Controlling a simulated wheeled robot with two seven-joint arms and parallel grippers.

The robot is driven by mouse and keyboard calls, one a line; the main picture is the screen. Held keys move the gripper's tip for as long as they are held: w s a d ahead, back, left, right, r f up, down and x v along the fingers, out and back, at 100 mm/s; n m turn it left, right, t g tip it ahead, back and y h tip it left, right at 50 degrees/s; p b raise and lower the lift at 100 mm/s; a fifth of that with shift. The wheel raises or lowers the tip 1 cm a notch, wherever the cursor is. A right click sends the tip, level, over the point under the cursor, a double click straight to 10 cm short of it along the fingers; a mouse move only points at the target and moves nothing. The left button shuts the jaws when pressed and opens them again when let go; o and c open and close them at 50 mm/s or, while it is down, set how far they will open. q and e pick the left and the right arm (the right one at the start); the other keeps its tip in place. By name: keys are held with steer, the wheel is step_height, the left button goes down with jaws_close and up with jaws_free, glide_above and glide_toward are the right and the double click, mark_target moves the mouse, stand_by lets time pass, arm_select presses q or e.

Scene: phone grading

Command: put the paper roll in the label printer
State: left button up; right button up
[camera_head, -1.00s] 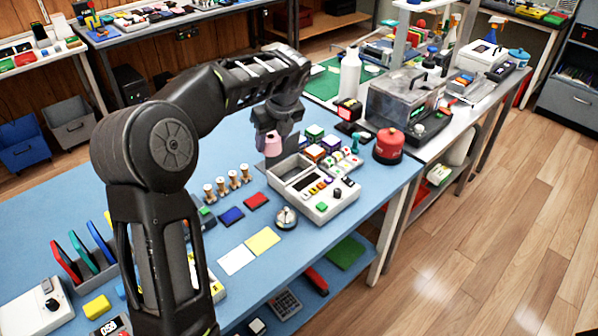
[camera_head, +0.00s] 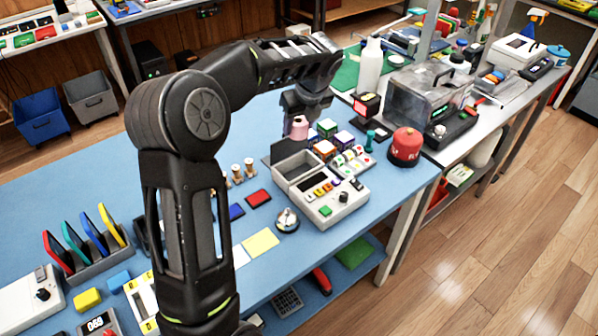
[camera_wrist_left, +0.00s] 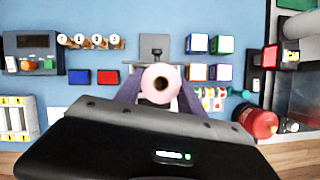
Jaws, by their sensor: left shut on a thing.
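The label printer (camera_head: 335,207) is a pale box on the blue table, with an open bin at its left and coloured buttons at its right. A dark raised lid (camera_head: 283,149) stands at its back edge. My left gripper (camera_head: 299,114) is shut on the pink paper roll (camera_head: 300,128) and holds it beyond the printer's open bin, apart from it. In the left wrist view the roll (camera_wrist_left: 160,83) shows end-on with its dark core hole, between the fingertips. My own wrist hides most of the printer there. My right gripper is out of view.
Several coloured cubes (camera_head: 344,139) and a tray of small items stand right behind the printer. A red canister (camera_head: 406,147) is to the right. A bell (camera_head: 287,219) and a yellow card (camera_head: 261,242) lie in front. Wooden spools (camera_head: 237,173) stand to the left.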

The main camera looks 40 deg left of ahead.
arm_select(q)
step_height(320, 180, down, 12)
steer(key=shift+r, duration=0.2)
steer(key=shift+f+p, duration=0.3)
steer(key=shift+f, duration=1.95)
steer(key=shift+f, duration=0.1)
steer(key=o, duration=1.1)
steer(key=shift+d+r, duration=0.1)
steer(key=shift+r, duration=0.35)
steer(key=v, duration=1.1)
steer(key=shift+s+d+r+b, duration=0.1)
steer(key=shift+r+b, duration=0.05)
steer(key=shift+b, duration=0.25)
